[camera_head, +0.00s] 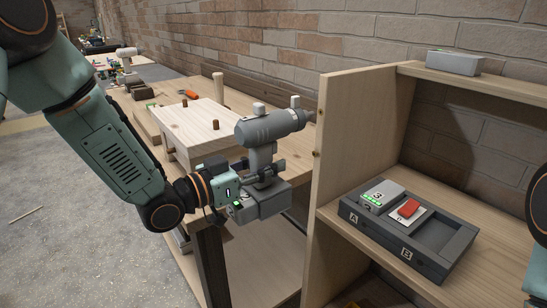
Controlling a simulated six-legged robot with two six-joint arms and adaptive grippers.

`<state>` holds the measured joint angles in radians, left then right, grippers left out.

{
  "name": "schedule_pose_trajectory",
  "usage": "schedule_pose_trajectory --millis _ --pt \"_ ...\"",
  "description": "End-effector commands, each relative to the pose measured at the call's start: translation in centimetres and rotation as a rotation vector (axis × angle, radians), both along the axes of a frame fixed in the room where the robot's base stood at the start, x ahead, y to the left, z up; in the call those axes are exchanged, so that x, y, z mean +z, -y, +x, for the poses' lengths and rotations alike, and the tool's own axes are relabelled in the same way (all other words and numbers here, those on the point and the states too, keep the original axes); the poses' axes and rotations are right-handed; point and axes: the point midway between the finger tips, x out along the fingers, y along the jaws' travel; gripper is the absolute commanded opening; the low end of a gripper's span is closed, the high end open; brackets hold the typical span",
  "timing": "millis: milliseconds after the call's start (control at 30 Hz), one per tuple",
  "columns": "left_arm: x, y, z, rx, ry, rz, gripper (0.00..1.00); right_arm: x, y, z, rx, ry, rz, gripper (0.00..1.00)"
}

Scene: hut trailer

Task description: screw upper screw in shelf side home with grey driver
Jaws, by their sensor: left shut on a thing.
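My left gripper (262,177) is shut on the grip of the grey driver (268,127) and holds it upright, with its battery base below the fingers. The driver's nose points right, at the upper part of the shelf side (357,130), a light wooden panel. The nose tip is at or very close to the panel's near left edge; I cannot tell whether it touches. The upper screw cannot be made out, and the driver's nose may cover it. A small dark spot shows lower on the panel's edge. My right gripper is out of view.
A grey box (454,62) lies on the top board. Left of the shelf is a workbench (205,92) with a pegged wooden block (186,130). Another driver (128,60) stands farther back.

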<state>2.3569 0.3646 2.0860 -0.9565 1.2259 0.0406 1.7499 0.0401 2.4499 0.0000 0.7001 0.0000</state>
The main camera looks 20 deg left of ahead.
Motion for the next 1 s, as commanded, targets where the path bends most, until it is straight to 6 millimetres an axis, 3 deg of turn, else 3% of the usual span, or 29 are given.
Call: schedule_pose_trajectory --millis 267,733,1000 --pt "0.3 -0.9 -0.4 0.001 0.006 -0.004 0.00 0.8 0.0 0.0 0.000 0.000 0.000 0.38" --pt "0.5 -7.0 0.5 0.002 0.008 -0.003 0.00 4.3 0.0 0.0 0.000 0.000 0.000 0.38" --pt "0.2 -8.4 0.7 -0.001 0.005 -0.001 0.00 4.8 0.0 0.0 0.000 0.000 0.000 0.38"
